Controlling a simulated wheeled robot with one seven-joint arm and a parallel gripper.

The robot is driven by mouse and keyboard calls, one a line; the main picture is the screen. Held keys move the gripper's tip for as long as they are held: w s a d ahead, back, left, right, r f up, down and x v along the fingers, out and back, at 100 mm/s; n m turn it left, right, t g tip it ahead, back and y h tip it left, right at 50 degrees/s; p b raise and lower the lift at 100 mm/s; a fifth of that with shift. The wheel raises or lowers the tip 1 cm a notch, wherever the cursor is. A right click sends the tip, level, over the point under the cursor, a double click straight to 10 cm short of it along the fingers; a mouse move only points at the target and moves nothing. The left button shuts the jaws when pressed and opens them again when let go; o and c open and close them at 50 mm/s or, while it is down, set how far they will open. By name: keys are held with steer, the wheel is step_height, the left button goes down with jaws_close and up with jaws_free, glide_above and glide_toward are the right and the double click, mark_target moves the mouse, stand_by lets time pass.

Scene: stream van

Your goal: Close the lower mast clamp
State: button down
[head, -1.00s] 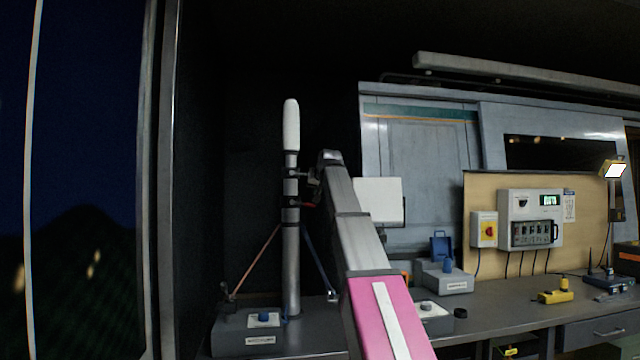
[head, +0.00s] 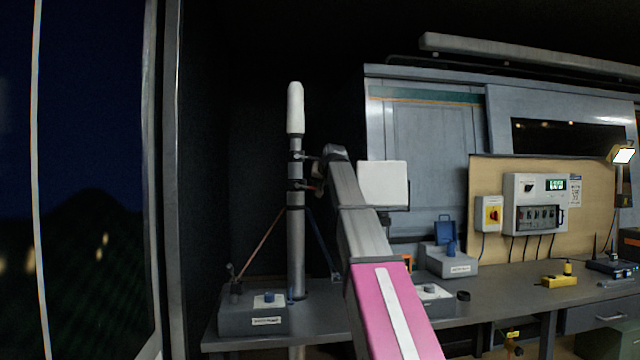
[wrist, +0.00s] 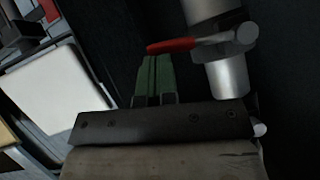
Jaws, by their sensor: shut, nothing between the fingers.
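The mast (head: 296,240) is an upright grey metal tube with a white top, left of my arm in the head view. The lower mast clamp (head: 299,187) is a collar on it with a red lever. In the wrist view the red lever (wrist: 172,46) points left from the clamp collar (wrist: 240,40), away from the mast (wrist: 226,78). My gripper (wrist: 153,62) has green fingers, shut and empty. Its tips are close to the lever's free end; whether they touch is unclear. In the head view my gripper is dark and partly hidden by my arm.
An upper clamp (head: 297,156) sits higher on the mast. Thin stays slope from the mast to the bench. A grey box (head: 235,320) stands at the mast's foot. A white panel (head: 383,183) is right of my arm. The bench (head: 500,283) carries several devices.

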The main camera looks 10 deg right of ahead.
steer(key=shift+f, duration=0.25)
steer(key=a+f+m+t+y, duration=0.2)
steer(key=a+f+m+y, duration=0.2)
steer(key=f+m+y, duration=0.3)
steer(key=shift+a+f+m+t+y, duration=0.3)
steer(key=shift+a+f+m+t, duration=0.15)
steer(key=shift+f, duration=0.25)
stand_by(0.4)
steer(key=shift+d, duration=0.1)
stand_by(0.6)
